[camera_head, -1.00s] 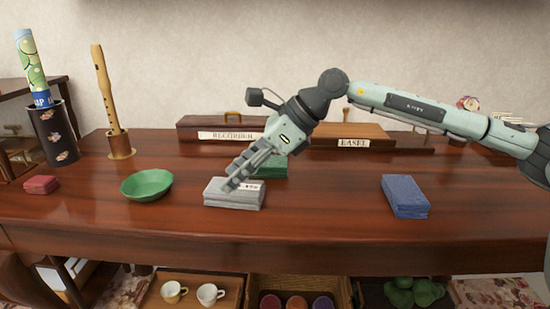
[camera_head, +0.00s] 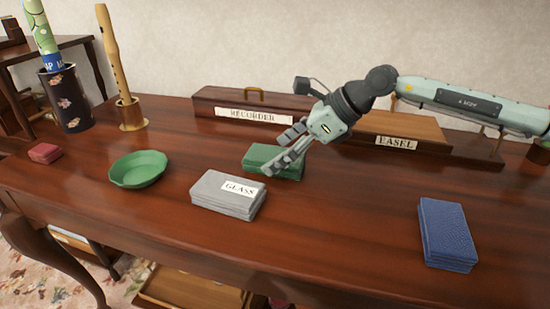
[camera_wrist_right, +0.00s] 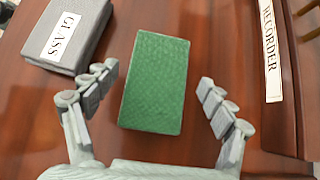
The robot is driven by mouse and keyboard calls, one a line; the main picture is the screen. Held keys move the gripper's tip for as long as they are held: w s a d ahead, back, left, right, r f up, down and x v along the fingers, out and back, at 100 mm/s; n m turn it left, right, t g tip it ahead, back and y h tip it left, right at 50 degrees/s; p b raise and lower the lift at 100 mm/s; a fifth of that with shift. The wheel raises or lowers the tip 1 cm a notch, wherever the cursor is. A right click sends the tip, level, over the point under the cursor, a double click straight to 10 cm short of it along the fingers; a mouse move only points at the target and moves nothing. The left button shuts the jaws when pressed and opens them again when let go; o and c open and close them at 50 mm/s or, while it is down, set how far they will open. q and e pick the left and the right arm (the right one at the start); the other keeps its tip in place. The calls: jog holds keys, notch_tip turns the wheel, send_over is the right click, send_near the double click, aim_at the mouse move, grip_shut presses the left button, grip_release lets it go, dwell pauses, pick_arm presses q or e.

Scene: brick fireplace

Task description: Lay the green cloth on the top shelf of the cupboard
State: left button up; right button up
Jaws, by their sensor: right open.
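The green cloth (camera_head: 262,158) is a folded stack lying on the wooden table, behind the grey cloth labelled GLASS. It also shows in the right wrist view (camera_wrist_right: 156,82), between and ahead of the open fingers. My right gripper (camera_head: 284,160) is open and empty, just above the near right part of the green cloth; its fingers stand on either side of the cloth in the right wrist view (camera_wrist_right: 160,90). I cannot tell whether they touch it. My left gripper is not in view. The cupboard's top shelf cannot be made out.
The grey GLASS cloth (camera_head: 226,194) lies close in front of the green one. A green bowl (camera_head: 138,169), a red cloth (camera_head: 44,153) and a blue cloth (camera_head: 446,234) lie on the table (camera_head: 340,230). Boxes labelled RECORDER (camera_head: 243,105) and EASEL (camera_head: 392,131) stand behind.

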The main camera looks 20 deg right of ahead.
jog(key=shift+w+a+f, duration=0.2)
jog(key=shift+a+f, duration=0.25)
jog(key=shift+a, duration=0.1)
jog(key=shift+d, duration=0.1)
jog(key=c, duration=1.2)
jog(key=shift+r, duration=0.1)
jog(key=shift+c, duration=0.2)
